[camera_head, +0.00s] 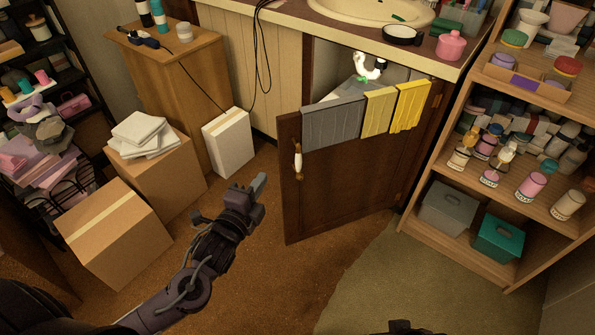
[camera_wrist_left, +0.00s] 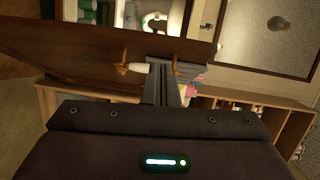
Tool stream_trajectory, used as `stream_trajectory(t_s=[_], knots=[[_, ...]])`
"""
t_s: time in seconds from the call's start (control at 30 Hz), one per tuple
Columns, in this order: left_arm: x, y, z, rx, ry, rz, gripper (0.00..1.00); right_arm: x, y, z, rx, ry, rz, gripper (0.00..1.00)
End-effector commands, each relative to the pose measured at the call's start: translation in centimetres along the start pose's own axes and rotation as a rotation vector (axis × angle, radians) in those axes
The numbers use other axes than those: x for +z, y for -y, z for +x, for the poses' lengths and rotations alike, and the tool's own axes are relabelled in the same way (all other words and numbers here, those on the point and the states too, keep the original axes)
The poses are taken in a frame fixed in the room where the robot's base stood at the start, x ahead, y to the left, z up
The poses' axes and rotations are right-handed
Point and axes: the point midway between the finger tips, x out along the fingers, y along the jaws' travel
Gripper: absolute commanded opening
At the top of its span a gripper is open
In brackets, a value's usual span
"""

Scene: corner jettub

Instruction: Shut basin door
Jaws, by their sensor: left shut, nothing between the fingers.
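The dark brown basin door (camera_head: 335,190) stands ajar under the basin counter in the head view, with the cabinet inside showing above it. Its white handle with brass ends (camera_head: 297,160) is on the door's left side. My left gripper (camera_head: 260,184) is shut and empty, left of the door and apart from it in the head view. In the left wrist view the shut fingers (camera_wrist_left: 168,72) overlap part of the handle (camera_wrist_left: 136,67) on the door (camera_wrist_left: 80,55); contact cannot be told. A dark part at the head view's bottom edge may be my right gripper; its fingers are hidden.
One grey towel (camera_head: 332,122) and two yellow towels (camera_head: 379,110) hang over the door's top edge. A wooden shelf (camera_head: 455,185) with bottles stands right of the door. Cardboard boxes (camera_head: 115,235) stand at left. Brown floor before the door is clear.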

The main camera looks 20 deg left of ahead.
Motion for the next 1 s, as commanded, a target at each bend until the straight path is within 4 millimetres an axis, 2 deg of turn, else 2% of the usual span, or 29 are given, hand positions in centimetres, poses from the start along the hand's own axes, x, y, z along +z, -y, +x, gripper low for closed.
stream_trajectory(t_s=[0.1, 0.27, 0.7, 0.83, 1.0], knots=[[-1.0, 1.9, -0.4, -0.057, -0.022, 0.042, 0.00, -0.4, 0.1, -1.1, -0.001, -0.014, -0.007, 0.67], [-1.2, 2.8, 0.4, -0.074, -0.024, 0.054, 0.00, -0.7, 0.3, -1.6, -0.003, -0.025, -0.011, 0.67], [-1.4, 3.3, 7.5, -0.073, -0.024, 0.051, 0.00, -1.5, 1.4, -0.9, -0.025, -0.103, -0.031, 0.67], [-1.4, 3.3, 8.9, -0.070, -0.024, 0.051, 0.00, -1.6, 1.7, -0.8, -0.030, -0.120, -0.035, 0.67], [-1.5, 3.3, 9.5, -0.069, -0.024, 0.051, 0.00, -1.8, 1.8, -0.8, -0.033, -0.128, -0.037, 0.67]])
